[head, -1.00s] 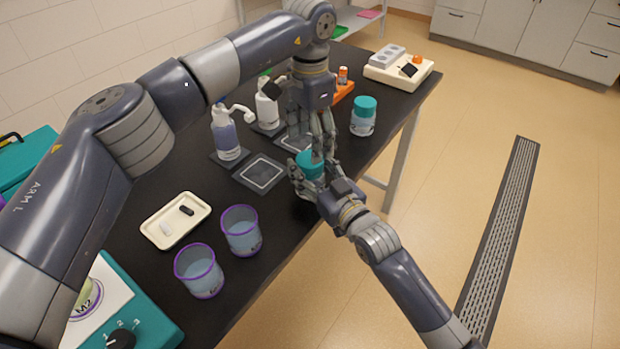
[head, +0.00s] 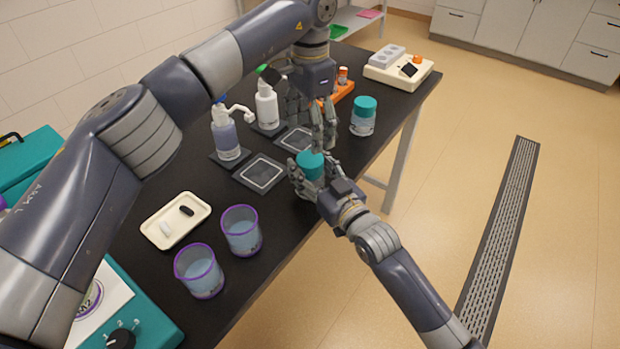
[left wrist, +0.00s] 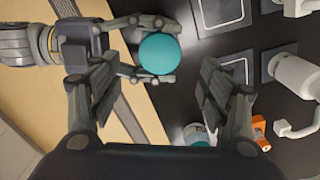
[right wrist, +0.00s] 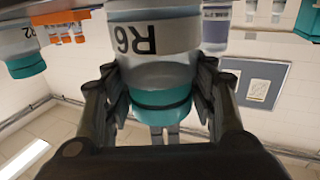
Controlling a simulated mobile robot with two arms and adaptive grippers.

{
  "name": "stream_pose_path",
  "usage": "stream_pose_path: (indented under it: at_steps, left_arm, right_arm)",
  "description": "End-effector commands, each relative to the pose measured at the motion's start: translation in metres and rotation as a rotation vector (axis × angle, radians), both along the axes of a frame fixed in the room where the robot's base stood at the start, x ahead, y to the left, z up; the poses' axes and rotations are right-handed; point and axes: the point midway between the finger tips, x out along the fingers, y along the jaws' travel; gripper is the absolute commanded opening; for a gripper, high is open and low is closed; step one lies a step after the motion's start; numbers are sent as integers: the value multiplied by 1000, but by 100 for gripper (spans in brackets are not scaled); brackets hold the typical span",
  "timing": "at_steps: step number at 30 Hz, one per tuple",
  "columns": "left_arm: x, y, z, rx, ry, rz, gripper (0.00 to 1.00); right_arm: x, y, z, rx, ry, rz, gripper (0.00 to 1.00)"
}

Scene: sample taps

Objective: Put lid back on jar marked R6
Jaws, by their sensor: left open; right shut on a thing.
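A clear jar marked R6 (right wrist: 150,40) shows upside down in the right wrist view, with a teal lid (right wrist: 162,105) over its mouth. The lid also shows from above in the left wrist view (left wrist: 160,54) and in the head view (head: 310,163). The lid looks level; I cannot tell whether it is fully tight. My right gripper (head: 314,174) is shut around the jar near the table's front edge. My left gripper (head: 323,136) is open and empty just above the lid, its fingers apart from it.
Another teal-lidded jar (head: 363,118) stands to the right near the table edge. Dark square mats (head: 261,174), a pump bottle (head: 226,138) and a white bottle (head: 266,106) are behind. Two purple-rimmed beakers (head: 241,232) and a white tray (head: 160,232) stand to the left.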

Motion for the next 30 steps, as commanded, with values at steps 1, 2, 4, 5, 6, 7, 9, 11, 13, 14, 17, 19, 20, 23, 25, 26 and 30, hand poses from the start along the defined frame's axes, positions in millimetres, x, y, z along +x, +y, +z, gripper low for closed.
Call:
stream_pose_path:
  at_steps: [1,2,4,5,6,7,9,11,13,14,17,19,20,23,25,26,30]
  left_arm:
    - [0,1,-8,1,3,0,70]
    - [0,1,-12,1,3,0,70]
    - [-1,0,-24,0,5,-1,70]
    - [-1,0,-28,0,4,-1,70]
    - [-1,0,-35,0,4,-1,70]
    - [-1,0,-40,0,4,0,70]
    - [-1,0,-50,0,4,0,70]
    - [-1,0,-57,0,4,0,70]
    - [0,0,-64,1,2,0,70]
    - [0,0,-66,1,2,0,70]
    - [0,0,-71,1,1,0,70]
    - [0,0,-72,0,0,0,70]
    - [0,0,-72,0,0,0,70]
    - [0,0,-72,0,0,0,70]
    - [0,0,-72,0,0,0,70]
    - [0,0,-72,0,0,0,70]
    - [0,0,-72,0,0,0,39]
  right_arm:
    - [0,0,-1,-1,1,0,0]
    - [0,0,-1,-1,1,0,0]
    - [0,0,-1,-1,1,0,0]
    - [0,0,0,-1,1,0,0]
    - [0,0,0,-1,1,0,0]
    - [0,0,0,-1,1,0,0]
    - [0,0,0,-1,1,0,0]
    - [0,0,0,-1,1,0,0]
    - [0,0,0,-1,1,0,0]
    - [0,0,0,-1,1,0,0]
    - [0,0,0,-1,1,0,0]
    - [0,0,0,-1,1,0,0]
    - [0,0,0,-1,1,0,0]
    - [0,0,0,-1,1,0,0]
    - [0,0,-1,-1,1,0,0]
    - [0,0,-1,-1,1,0,0]
    - [0,0,-1,-1,1,0,0]
